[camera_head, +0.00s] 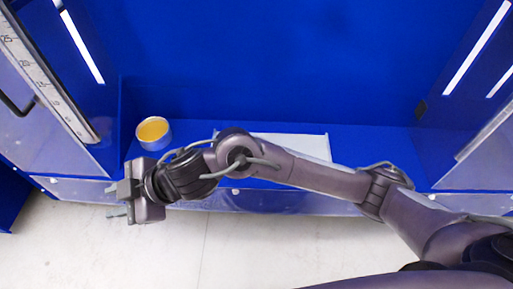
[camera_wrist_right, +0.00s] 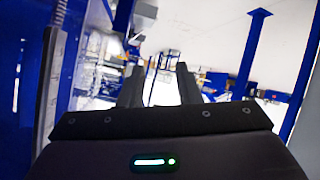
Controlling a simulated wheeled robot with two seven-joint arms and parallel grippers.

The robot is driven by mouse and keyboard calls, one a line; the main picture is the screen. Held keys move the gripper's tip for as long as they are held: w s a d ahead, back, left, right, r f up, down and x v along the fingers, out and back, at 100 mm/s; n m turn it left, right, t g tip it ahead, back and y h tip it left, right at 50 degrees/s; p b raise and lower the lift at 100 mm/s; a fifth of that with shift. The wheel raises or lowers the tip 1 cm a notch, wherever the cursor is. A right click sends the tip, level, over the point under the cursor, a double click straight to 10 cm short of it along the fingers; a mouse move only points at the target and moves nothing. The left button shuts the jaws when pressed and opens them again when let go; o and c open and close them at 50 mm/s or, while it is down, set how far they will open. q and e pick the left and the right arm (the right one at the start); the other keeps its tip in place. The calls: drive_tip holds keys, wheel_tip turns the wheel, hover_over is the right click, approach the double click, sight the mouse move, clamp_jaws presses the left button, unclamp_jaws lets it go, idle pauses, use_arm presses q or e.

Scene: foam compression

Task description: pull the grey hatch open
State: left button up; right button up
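A grey, glassy panel that looks like the hatch (camera_head: 50,140) stands at the left in the head view, with a black handle (camera_head: 14,106) at the picture's left edge. A ruler strip runs along its edge. My right gripper (camera_head: 112,201) is below and right of the handle, in front of the blue cabinet, pointing left. Its two fingers also show in the right wrist view (camera_wrist_right: 159,88), apart with nothing between them. The gripper is clear of the handle. My left gripper is not in view.
A yellow-topped round container (camera_head: 153,131) stands on the blue shelf (camera_head: 375,145), close behind my right wrist. A white flat plate (camera_head: 300,144) lies partly behind my forearm. Another grey panel (camera_head: 485,145) is at the right. The pale floor (camera_head: 250,240) in front is clear.

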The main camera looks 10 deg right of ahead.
drive_tip(key=w+d+f+n+g+h, duration=0.2)
drive_tip(key=w+d+f+g+h, duration=0.2)
drive_tip(key=d+f+h, duration=0.6)
drive_tip(key=w+d+r+m, duration=0.1)
drive_tip(key=d, duration=0.3)
drive_tip(key=w+d+r+m, duration=0.1)
drive_tip(key=w+d, duration=0.1)
drive_tip(key=d, duration=0.2)
drive_tip(key=w+d+r+m, duration=0.1)
drive_tip(key=d+r, duration=0.1)
drive_tip(key=d, duration=0.2)
drive_tip(key=shift+w+d+y, duration=0.1)
drive_tip(key=shift+w+y, duration=0.2)
drive_tip(key=shift+w, duration=0.1)
drive_tip(key=w+d+r+m+h, duration=0.2)
drive_tip(key=w+d+r+m, duration=0.15)
drive_tip(key=d+r, duration=0.45)
drive_tip(key=shift+m+g, duration=0.25)
drive_tip(key=shift+g, duration=0.15)
drive_tip(key=f, duration=0.3)
drive_tip(key=s+d+f, duration=0.1)
drive_tip(key=f, duration=0.2)
drive_tip(key=s+f+p, duration=0.1)
drive_tip(key=f, duration=0.2)
drive_tip(key=shift+d+f, duration=0.25)
drive_tip(key=shift+d, duration=0.05)
clamp_jaws()
